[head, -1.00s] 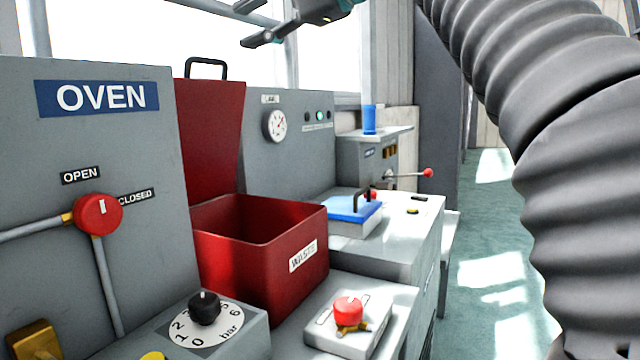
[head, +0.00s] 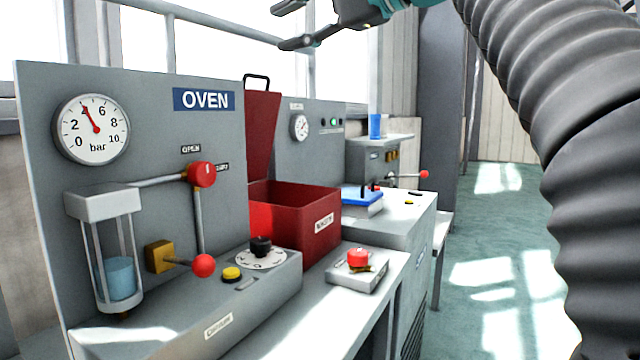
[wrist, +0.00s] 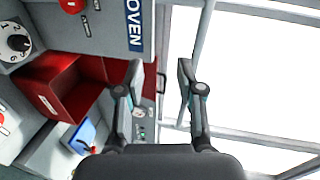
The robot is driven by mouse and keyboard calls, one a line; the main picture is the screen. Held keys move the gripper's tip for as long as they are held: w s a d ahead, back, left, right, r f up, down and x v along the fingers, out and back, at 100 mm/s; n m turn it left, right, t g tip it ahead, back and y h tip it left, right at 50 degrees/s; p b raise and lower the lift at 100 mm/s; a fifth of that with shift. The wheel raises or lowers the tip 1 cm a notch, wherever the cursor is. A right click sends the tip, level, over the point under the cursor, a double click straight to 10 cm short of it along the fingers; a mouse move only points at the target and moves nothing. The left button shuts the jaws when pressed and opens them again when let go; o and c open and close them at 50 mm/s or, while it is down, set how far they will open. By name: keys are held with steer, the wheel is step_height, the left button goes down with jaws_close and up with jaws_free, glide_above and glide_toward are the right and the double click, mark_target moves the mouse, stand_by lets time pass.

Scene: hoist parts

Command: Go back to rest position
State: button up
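My gripper (head: 287,25) is at the top of the head view, raised above the benches in front of the bright windows. In the wrist view my gripper (wrist: 158,88) shows two fingers spread apart with nothing between them. The fingers touch nothing that I can see. The head view cuts off part of the gripper and arm at its top edge.
An oven panel (head: 215,130) with a gauge stands at the left. A red waste bin (head: 290,225) with its lid up stands beside it. A red knob block (head: 357,270) and a blue-topped box (head: 362,202) sit on the benches. The green floor (head: 490,230) at right is open.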

steer(key=w+d+f+h, duration=0.2)
steer(key=w+f+h, duration=0.1)
steer(key=w+f, duration=0.55)
steer(key=s+d+f+n+h, duration=0.1)
steer(key=d+f+h, duration=0.15)
steer(key=f, duration=0.55)
steer(key=d+f+n+h, duration=0.1)
steer(key=d+f+h, duration=0.15)
steer(key=f, duration=0.55)
steer(key=s+d+f+n+g+h, duration=0.1)
steer(key=s+d+f, duration=0.3)
steer(key=s+f, duration=0.4)
steer(key=s+d+f+n+h, duration=0.1)
steer(key=s+d+f, duration=0.3)
steer(key=s+f, duration=0.5)
steer(key=s+d+f+n+g+h, duration=0.1)
steer(key=s+d+f+h, duration=0.2)
steer(key=s+f, duration=0.5)
steer(key=shift+s+d+f+g+h, duration=0.25)
steer(key=shift+d+f, duration=0.2)
steer(key=shift+f, duration=2.65)
steer(key=shift+a, duration=0.1)
